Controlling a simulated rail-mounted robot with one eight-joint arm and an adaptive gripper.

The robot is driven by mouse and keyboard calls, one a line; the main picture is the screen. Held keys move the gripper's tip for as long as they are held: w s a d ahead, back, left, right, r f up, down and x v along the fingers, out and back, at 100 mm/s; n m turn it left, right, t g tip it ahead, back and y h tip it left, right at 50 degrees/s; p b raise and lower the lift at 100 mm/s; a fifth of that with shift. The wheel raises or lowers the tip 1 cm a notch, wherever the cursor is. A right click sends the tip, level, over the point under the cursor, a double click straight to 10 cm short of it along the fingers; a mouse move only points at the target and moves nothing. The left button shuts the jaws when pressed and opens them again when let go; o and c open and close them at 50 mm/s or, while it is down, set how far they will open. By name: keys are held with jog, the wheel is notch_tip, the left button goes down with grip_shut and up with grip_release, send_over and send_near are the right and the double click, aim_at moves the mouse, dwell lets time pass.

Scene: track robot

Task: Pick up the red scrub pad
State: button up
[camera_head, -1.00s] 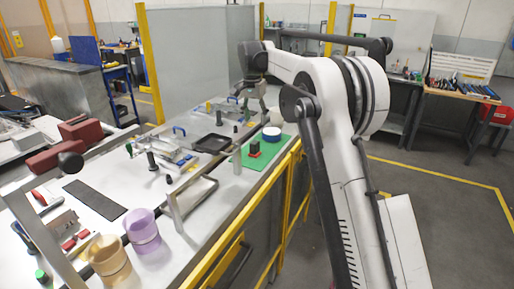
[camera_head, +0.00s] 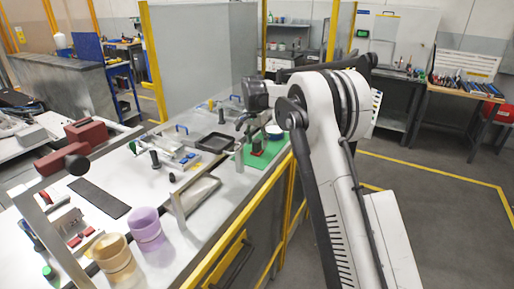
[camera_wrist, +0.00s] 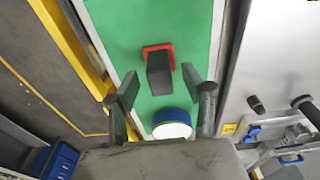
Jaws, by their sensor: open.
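The red scrub pad (camera_wrist: 169,49) lies on the green mat (camera_wrist: 196,20) in the wrist view, with a dark upright block on it that hides much of it. The red pad also shows in the head view (camera_head: 257,152), on the green mat near the yellow-railed table edge. My gripper (camera_wrist: 168,88) is open and empty, its two fingers apart above the mat. The pad and its block lie just beyond the fingertips, roughly centred between them. In the head view my gripper (camera_head: 243,122) is small and partly hidden by my arm.
A white round thing with a blue rim (camera_wrist: 172,126) stands on the mat near my gripper's base. A grey upright cylinder (camera_head: 239,158) stands beside the mat. A black tray (camera_head: 215,142) lies to the left. Yellow rails (camera_head: 232,220) border the table.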

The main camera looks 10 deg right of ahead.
aim_at(257, 140)
jog(key=shift+f, duration=0.1)
jog(key=shift+c, duration=0.2)
grip_shut()
jog(key=shift+r, duration=0.75)
jog(key=r, duration=0.1)
jog(key=r+b, duration=0.1)
jog(key=r, duration=0.1)
jog(key=shift+a, duration=0.2)
jog(key=s+a+r, duration=0.1)
jog(key=a+r, duration=0.2)
jog(key=a, duration=0.2)
jog(key=s+a+r+b, duration=0.1)
jog(key=s+a+r, duration=0.1)
jog(key=a, duration=0.3)
jog(key=shift+s+a+r, duration=0.25)
jog(key=shift+a+r, duration=0.15)
jog(key=shift+r, duration=0.4)
